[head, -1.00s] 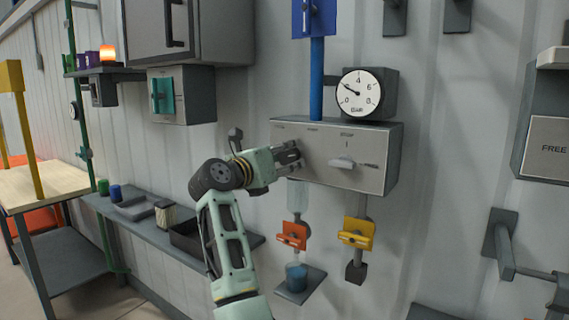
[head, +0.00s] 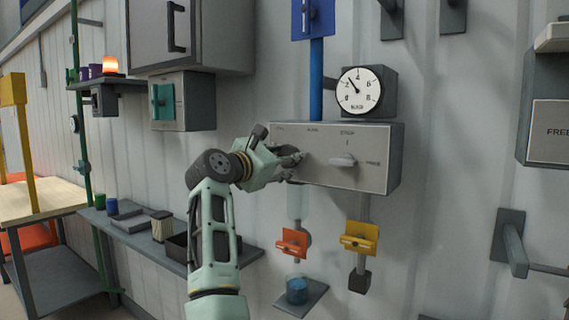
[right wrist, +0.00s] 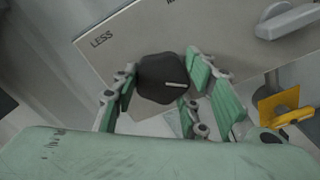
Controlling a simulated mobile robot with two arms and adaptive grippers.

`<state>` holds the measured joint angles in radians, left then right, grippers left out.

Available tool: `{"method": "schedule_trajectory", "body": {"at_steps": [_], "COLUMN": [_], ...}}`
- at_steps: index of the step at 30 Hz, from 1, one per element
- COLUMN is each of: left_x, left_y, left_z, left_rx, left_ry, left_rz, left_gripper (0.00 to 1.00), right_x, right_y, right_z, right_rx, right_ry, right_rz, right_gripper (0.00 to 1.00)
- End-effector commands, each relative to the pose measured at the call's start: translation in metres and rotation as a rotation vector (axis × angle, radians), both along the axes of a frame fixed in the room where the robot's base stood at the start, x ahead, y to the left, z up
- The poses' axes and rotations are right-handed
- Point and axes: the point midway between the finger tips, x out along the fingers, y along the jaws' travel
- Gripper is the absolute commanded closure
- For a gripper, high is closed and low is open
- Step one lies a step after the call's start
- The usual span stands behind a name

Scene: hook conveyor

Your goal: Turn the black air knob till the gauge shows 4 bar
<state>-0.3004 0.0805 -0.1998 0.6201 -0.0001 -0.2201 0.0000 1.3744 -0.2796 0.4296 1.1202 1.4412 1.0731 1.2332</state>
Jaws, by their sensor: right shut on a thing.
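The black air knob (right wrist: 163,78) sits on the grey control box (head: 375,176) near the word LESS. Its white mark points to the right in the wrist view. My right gripper (head: 293,157) is shut on the knob, with its green-padded fingers on either side of it. In the head view the fingers hide most of the knob. The round white gauge (head: 360,91) stands on top of the box. Its needle points up and left, a little short of the 4 at the top. My left gripper is not in view.
A grey lever (head: 342,160) is on the box face, right of my gripper. Orange (head: 294,242) and yellow (head: 359,238) valve handles hang below. A blue pipe (head: 316,80) rises behind the box. A shelf with small items (head: 161,226) is at left.

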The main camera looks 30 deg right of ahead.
Motion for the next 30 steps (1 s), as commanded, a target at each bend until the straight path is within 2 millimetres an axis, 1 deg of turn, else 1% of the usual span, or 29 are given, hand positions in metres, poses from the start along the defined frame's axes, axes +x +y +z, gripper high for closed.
{"method": "schedule_trajectory", "body": {"at_steps": [3, 10, 28, 29, 30], "left_x": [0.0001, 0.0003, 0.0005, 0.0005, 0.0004], "left_y": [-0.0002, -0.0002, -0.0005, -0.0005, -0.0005], "left_z": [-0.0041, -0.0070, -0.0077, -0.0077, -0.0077], "left_rx": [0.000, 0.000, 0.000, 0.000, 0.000], "left_ry": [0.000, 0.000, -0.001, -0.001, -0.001], "left_rz": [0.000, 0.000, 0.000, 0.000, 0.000], "left_gripper": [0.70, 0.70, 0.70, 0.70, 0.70], "right_x": [0.0001, -0.0002, -0.0007, -0.0007, -0.0009], "right_y": [0.0009, 0.0010, 0.0008, 0.0008, 0.0007], "right_z": [0.0030, 0.0043, 0.0060, 0.0061, 0.0060], "right_rx": [0.021, 0.052, 0.064, 0.064, 0.064], "right_ry": [-0.069, -0.150, -0.184, -0.184, -0.184], "right_rz": [0.003, 0.004, 0.004, 0.004, 0.004], "right_gripper": [0.86, 0.86, 0.86, 0.57, 0.54]}}
